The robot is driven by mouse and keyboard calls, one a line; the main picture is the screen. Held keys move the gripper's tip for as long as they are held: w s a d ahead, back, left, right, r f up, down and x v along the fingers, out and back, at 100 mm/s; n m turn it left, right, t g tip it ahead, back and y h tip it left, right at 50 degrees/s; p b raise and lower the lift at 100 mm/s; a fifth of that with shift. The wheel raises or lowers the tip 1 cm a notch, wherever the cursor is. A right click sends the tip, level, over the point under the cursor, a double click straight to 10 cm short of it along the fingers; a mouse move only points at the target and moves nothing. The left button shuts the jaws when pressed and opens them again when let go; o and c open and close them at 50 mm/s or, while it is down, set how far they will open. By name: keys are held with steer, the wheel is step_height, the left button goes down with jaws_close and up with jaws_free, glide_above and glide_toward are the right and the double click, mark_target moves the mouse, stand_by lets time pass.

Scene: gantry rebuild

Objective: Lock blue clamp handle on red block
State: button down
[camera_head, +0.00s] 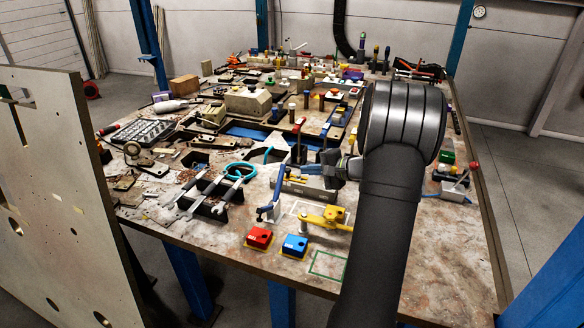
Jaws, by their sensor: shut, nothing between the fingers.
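The red block (259,237) sits near the front edge of the workbench on a yellow-edged base. A clamp with a blue handle (279,188) stands just behind it, its handle raised steeply and leaning slightly right. Its low end is close to the red block, but I cannot tell whether they touch. My gripper (314,169) is behind and to the right of the blue handle, apart from it. It points left from my dark wrist and looks shut and empty. Its fingertips are small and partly lost against the clutter.
A blue block (295,246) stands right of the red block, with a yellow clamp (329,218) behind it. A black rack with wrenches (215,199) is to the left. A red-knobbed lever (474,168) is at the right. The front right of the bench (450,260) is clear.

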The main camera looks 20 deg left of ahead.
mark_target(279, 184)
steer(key=w+d+f+m+y, duration=0.3)
steer(key=w, duration=0.1)
steer(key=a, duration=0.7)
steer(key=w+a, duration=0.1)
steer(key=a, duration=0.2)
steer(key=shift+a+f, duration=0.25)
steer(key=shift+s+d+r, duration=0.2)
steer(key=shift+s+r, duration=0.1)
steer(key=shift+s, duration=0.25)
steer(key=shift+s+d+r, duration=0.25)
steer(key=shift+s+r, duration=0.05)
steer(key=shift+s, duration=0.25)
steer(key=shift+s+d+r, duration=0.2)
steer(key=shift+s+r, duration=0.1)
steer(key=shift+s, duration=0.25)
steer(key=shift+s+r, duration=0.1)
